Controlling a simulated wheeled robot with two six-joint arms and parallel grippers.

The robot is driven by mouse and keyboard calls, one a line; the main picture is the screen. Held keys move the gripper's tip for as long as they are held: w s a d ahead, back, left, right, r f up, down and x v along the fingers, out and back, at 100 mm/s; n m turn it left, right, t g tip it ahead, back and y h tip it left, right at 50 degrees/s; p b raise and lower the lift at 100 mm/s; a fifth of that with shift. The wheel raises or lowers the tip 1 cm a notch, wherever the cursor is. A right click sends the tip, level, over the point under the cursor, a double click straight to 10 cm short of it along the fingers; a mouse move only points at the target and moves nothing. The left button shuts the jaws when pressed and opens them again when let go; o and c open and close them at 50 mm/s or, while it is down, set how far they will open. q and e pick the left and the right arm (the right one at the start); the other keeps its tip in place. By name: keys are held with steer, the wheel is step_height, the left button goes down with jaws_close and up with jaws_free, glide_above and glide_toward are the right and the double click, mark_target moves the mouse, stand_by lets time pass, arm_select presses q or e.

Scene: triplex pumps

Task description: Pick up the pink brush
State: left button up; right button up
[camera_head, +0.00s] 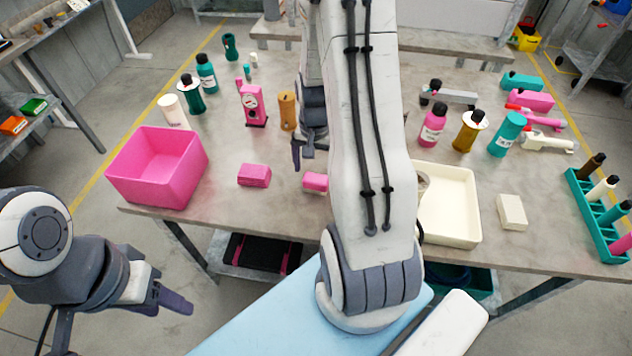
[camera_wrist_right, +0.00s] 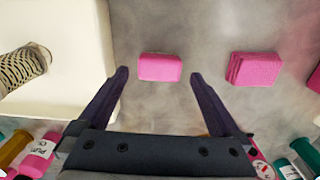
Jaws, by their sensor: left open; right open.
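Two small pink blocks lie on the grey table: a smooth rounded one (camera_head: 315,181) and, left of it, a ridged, layered one (camera_head: 254,175). I cannot tell for sure which is the brush. In the right wrist view the smooth block (camera_wrist_right: 160,67) lies just beyond and between my open fingertips, and the ridged block (camera_wrist_right: 253,69) lies to the right. My right gripper (camera_head: 308,153) is open and empty above the table, behind the smooth block; its arm partly covers that block. It also shows in the wrist view (camera_wrist_right: 158,78). My left gripper (camera_head: 172,298) is open and empty, off the table's front left.
A pink bin (camera_head: 160,190) stands at the table's left. A cream tray (camera_head: 470,215) with a patterned roll (camera_wrist_right: 22,66) in it is right of my arm. Bottles and a pink device (camera_head: 252,103) stand behind. A cream block (camera_head: 511,212) and a green rack (camera_head: 583,205) are right.

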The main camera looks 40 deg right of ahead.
mark_target(315, 180)
steer(key=shift+w+d+f+p, duration=0.1)
steer(key=shift+f+p, duration=0.3)
steer(key=shift+f, duration=2.8)
steer(key=c, duration=1.1)
steer(key=shift+r, duration=0.1)
step_height(315, 180, up, 4)
steer(key=shift+f+b, duration=0.1)
steer(key=shift+b, duration=0.2)
steer(key=s+d+r+b, duration=0.1)
steer(key=s+d+r, duration=0.2)
steer(key=s+r, duration=0.4)
steer(key=s, duration=0.4)
steer(key=shift+d, duration=0.4)
